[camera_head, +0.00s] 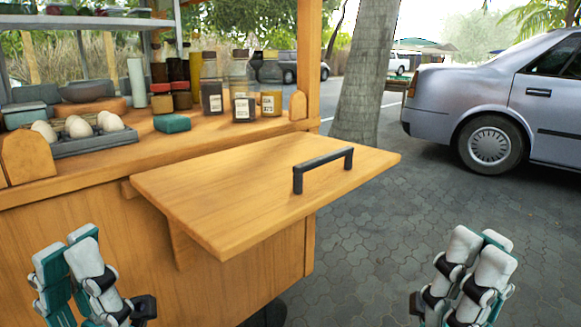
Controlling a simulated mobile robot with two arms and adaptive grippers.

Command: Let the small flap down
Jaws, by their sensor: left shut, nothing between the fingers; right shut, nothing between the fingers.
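The small wooden flap (235,190) sticks out level from the side of the wooden stall, in the middle of the view. A dark bar handle (322,167) stands up from its top near the outer edge. A wooden bracket (190,242) shows under the flap's near side. My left gripper (80,262) is shut and empty at the lower left, in front of the stall panel and apart from the flap. My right gripper (475,262) is shut and empty at the lower right, over the paving and apart from the handle.
The stall counter (215,133) carries several jars and bottles, a teal box (172,123) and a tray of eggs (90,141). A tree trunk (366,75) and a parked silver car (495,95) stand beyond. The paving right of the flap is clear.

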